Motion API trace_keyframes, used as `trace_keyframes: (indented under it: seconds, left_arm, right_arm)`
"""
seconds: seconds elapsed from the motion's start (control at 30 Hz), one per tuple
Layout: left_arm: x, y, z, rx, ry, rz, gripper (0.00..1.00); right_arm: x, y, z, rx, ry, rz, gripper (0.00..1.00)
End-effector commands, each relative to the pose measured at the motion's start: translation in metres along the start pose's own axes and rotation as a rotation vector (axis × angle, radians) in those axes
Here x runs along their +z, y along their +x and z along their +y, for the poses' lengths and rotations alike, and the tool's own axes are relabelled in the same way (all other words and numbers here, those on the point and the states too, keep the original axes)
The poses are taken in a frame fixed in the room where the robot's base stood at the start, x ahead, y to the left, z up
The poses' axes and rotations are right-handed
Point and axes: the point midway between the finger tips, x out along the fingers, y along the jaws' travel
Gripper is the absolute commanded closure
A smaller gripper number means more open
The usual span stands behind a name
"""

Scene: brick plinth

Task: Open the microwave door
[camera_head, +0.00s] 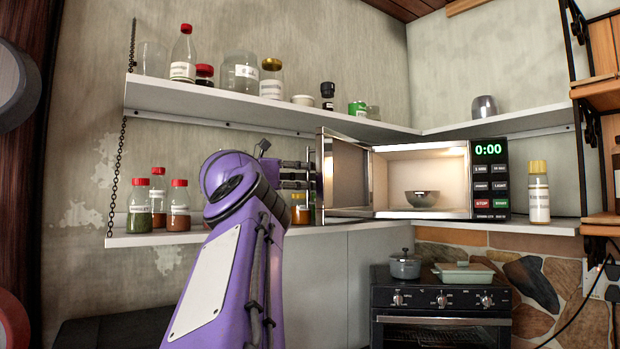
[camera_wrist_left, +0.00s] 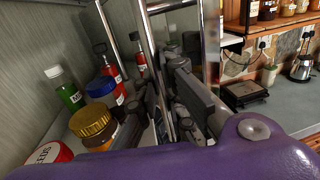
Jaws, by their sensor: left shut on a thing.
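The microwave (camera_head: 490,175) stands on the lower shelf with its door (camera_head: 347,172) swung open to the left. Its lit inside shows a grey bowl (camera_head: 422,198). My left gripper (camera_head: 308,175) is at the outer edge of the door, reached by my purple arm from below. It is shut on the door handle, seen as a shiny metal bar (camera_wrist_left: 153,60) in the left wrist view, where the gripper fingers (camera_wrist_left: 178,100) close around it. The exact contact is partly hidden by the fingers. My right gripper is not in view.
Red-capped jars (camera_head: 158,200) stand on the lower shelf (camera_head: 140,240) left of my gripper. A gold-lidded jar (camera_wrist_left: 92,122) is close beside the fingers. A shaker (camera_head: 538,192) stands right of the microwave. A stove (camera_head: 440,300) with pots is below.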

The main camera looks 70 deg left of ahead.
Motion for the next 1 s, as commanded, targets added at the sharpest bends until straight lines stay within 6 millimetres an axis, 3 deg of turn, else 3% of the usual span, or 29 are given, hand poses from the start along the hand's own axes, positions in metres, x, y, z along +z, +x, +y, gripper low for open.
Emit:
trace_keyframes:
  seconds: [0.07,0.1,0.27,0.63,0.77,1.0]
  left_arm:
    - [-0.003,-0.003,0.002,0.003,-0.002,0.006,1.0]
    - [-0.003,-0.003,0.002,0.003,-0.002,0.006,0.92]
    - [-0.002,-0.002,0.001,0.003,-0.002,0.004,0.72]
    - [0.0,-0.005,0.001,0.002,-0.001,0.0,0.72]
    - [0.0,-0.022,0.001,0.003,-0.002,-0.002,0.72]
    - [0.0,-0.074,0.001,0.004,-0.003,-0.003,0.72]
  right_arm:
    - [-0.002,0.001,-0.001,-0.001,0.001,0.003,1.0]
    - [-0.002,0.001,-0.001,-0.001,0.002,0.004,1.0]
    - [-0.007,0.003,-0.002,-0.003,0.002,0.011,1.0]
    - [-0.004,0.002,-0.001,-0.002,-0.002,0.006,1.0]
    - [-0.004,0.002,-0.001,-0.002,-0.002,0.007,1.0]
    - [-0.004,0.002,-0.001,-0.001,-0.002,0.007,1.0]
